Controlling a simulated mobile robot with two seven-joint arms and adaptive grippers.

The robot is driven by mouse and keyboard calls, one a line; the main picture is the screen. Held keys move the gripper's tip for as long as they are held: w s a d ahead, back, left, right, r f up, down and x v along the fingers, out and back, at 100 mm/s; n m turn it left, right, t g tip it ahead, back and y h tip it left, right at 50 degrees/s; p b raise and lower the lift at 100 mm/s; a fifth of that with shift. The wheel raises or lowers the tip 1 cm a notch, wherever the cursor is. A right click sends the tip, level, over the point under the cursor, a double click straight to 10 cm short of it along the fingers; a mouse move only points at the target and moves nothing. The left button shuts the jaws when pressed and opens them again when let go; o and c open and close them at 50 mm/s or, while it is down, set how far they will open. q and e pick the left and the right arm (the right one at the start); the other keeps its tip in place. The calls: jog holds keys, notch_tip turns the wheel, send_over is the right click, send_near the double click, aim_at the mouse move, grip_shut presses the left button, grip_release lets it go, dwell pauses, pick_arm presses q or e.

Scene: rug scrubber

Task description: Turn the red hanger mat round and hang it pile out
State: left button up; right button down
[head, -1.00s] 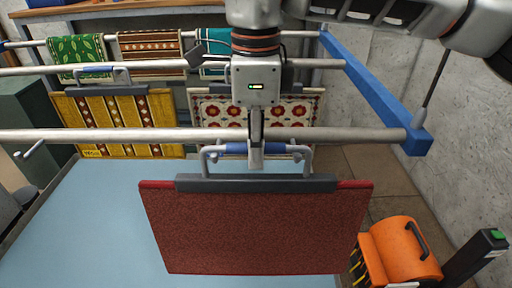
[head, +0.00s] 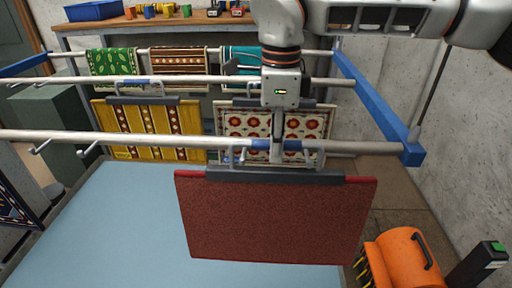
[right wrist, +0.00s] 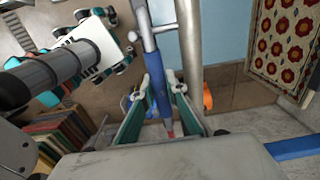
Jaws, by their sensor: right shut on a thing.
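The red hanger mat (head: 275,222) hangs from a dark grey clamp bar (head: 275,176) in front of the front rail (head: 110,138). A plain, speckled dark red face with a brighter red edge is toward the head camera; whether it is pile or backing I cannot tell. My right gripper (head: 277,155) is shut on the hanger's blue handle. In the right wrist view the blue handle (right wrist: 158,92) lies between my fingers, alongside the rail (right wrist: 191,50). Whether the hanger's hooks touch the rail is unclear. My left gripper is not in view.
Behind hang a yellow patterned mat (head: 155,130) and a red-flowered cream mat (head: 305,122). A blue side beam (head: 375,95) bounds the rack on the right. An orange machine (head: 402,262) stands low right.

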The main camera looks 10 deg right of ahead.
jog(key=shift+r, duration=0.1)
jog(key=shift+s+a, duration=0.15)
jog(key=shift+s, duration=0.25)
pick_arm(q)
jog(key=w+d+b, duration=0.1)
jog(key=b, duration=0.2)
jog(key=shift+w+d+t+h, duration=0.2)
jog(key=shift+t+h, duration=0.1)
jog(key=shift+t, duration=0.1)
pick_arm(e)
jog(key=s+a, duration=0.1)
jog(key=s, duration=0.5)
jog(key=shift+s+a, duration=0.35)
jog(key=shift+a, duration=0.05)
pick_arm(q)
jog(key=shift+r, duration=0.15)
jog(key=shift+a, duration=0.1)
pick_arm(e)
jog(key=shift+s, duration=0.15)
